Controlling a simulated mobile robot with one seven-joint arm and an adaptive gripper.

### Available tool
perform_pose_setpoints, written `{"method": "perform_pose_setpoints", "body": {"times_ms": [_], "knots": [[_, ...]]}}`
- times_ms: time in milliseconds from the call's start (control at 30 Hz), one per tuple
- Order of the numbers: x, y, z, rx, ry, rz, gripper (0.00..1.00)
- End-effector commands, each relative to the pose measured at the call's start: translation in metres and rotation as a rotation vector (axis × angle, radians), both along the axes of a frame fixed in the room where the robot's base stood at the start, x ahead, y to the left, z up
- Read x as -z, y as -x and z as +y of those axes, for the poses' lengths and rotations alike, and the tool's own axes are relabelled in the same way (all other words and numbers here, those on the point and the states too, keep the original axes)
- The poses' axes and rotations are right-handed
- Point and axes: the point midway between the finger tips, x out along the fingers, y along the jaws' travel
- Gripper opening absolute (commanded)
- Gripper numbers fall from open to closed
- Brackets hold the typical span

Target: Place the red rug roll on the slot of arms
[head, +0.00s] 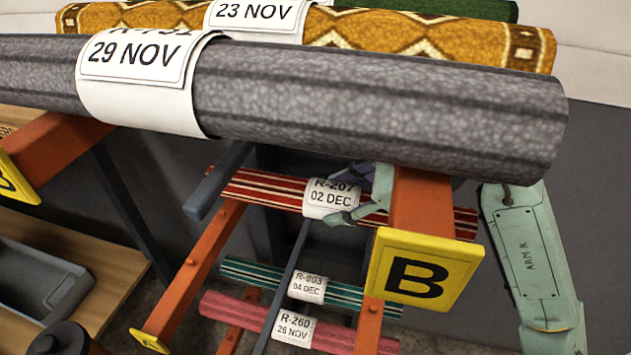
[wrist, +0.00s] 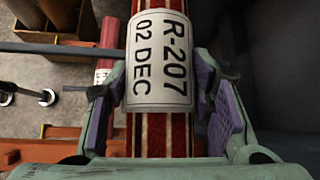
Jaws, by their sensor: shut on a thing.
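The red rug roll with cream stripes (head: 265,189) lies across the rack in the head view, below the large grey roll. Its white label reads R-207, 02 DEC. My gripper (head: 362,192) is shut on this roll around its label. In the wrist view the red rug roll (wrist: 152,135) runs between the two purple-padded fingers of my gripper (wrist: 165,90). Orange slanted rack arms (head: 205,255) stand below and beside the roll. The orange arm with the yellow B sign (head: 425,268) hides part of the roll's right side. Whether the roll touches an arm I cannot tell.
A grey roll (head: 380,105) and a patterned yellow roll (head: 430,40) lie above. A green striped roll (head: 345,292) and a pink roll (head: 240,308) lie lower. A dark bar (head: 218,180) projects near the red roll. A grey bin (head: 40,285) stands at lower left.

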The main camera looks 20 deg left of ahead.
Motion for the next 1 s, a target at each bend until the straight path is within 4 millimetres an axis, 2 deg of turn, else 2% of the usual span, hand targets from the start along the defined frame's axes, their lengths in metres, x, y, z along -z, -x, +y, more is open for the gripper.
{"method": "perform_pose_setpoints", "body": {"times_ms": [167,433,533,933,967,1000], "knots": [[-0.002,-0.004,0.013,0.000,-0.001,-0.001,0.01],[-0.002,-0.011,0.054,-0.002,-0.003,0.000,0.01],[0.014,-0.012,0.051,0.003,-0.003,0.001,0.01],[0.018,-0.012,0.050,0.002,0.000,-0.001,0.01],[0.018,-0.012,0.050,0.002,0.001,0.000,0.49],[0.017,-0.012,0.050,0.002,0.001,0.000,0.52]]}}
